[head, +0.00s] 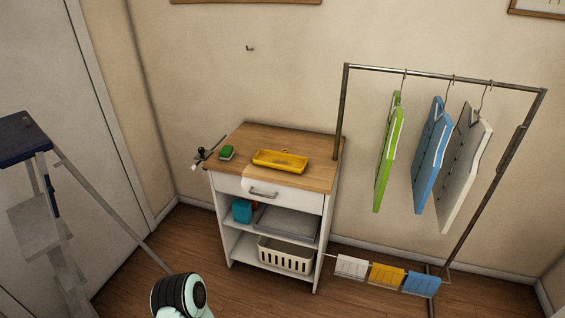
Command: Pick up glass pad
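No thing in view can be surely told as the glass pad. A small green pad-like block (227,153) lies on the wooden top of the white cabinet (290,141), near its left edge. It looks darker or edged with white underneath, but it is too small to tell its material. A shallow yellow tray (280,161) lies to its right on the same top. Neither of my grippers is in view. Only a rounded mint and black part of my own arm shows at the bottom edge.
A stepladder (27,137) stands at the left. A metal rack (343,110) with hanging green, blue and white garments stands right of the cabinet. Teal box (242,211), grey bin (286,223) and cream basket (286,256) sit on the cabinet's shelves. Floor before the cabinet is open.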

